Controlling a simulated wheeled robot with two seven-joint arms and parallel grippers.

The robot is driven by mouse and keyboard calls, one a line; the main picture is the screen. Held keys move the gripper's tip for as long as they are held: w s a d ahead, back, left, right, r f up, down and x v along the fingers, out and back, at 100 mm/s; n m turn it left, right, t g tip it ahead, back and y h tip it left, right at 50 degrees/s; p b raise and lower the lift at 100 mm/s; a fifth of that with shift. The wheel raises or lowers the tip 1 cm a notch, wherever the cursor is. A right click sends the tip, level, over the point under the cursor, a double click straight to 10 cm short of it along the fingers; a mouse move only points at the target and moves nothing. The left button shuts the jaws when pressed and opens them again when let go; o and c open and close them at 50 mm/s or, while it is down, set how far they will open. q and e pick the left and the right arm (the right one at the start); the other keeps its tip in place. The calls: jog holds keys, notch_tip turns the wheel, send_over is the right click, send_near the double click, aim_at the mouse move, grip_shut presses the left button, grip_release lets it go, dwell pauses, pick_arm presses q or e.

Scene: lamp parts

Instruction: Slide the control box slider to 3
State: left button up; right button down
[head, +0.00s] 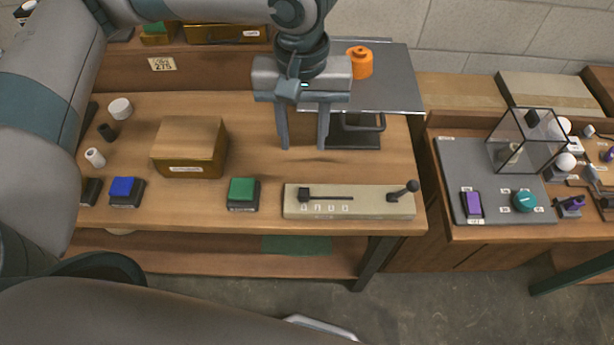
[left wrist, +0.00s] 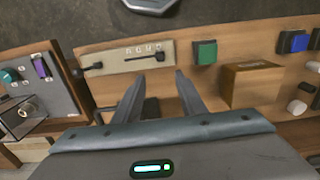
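The control box (head: 349,201) is a long beige box at the front right of the wooden table. Its dark slider knob (head: 304,194) sits at the left end of a slot, above a row of small marks too small to read. A lever with a black ball (head: 403,190) is at its right end. My left gripper (head: 303,147) is open and empty, pointing down behind the box and apart from it. In the left wrist view the control box (left wrist: 124,58) lies beyond the open fingers (left wrist: 155,80). My right gripper is not in view.
A green button (head: 242,191) stands just left of the control box, a blue button (head: 124,190) farther left. A cardboard-coloured box (head: 188,147) is behind them. An orange weight (head: 359,62) sits on a grey plate at the back. A second table (head: 500,233) is at right.

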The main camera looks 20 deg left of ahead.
aim_at(305, 192)
pick_arm(q)
jog(key=shift+s, duration=0.1)
jog(key=shift+f, duration=0.15)
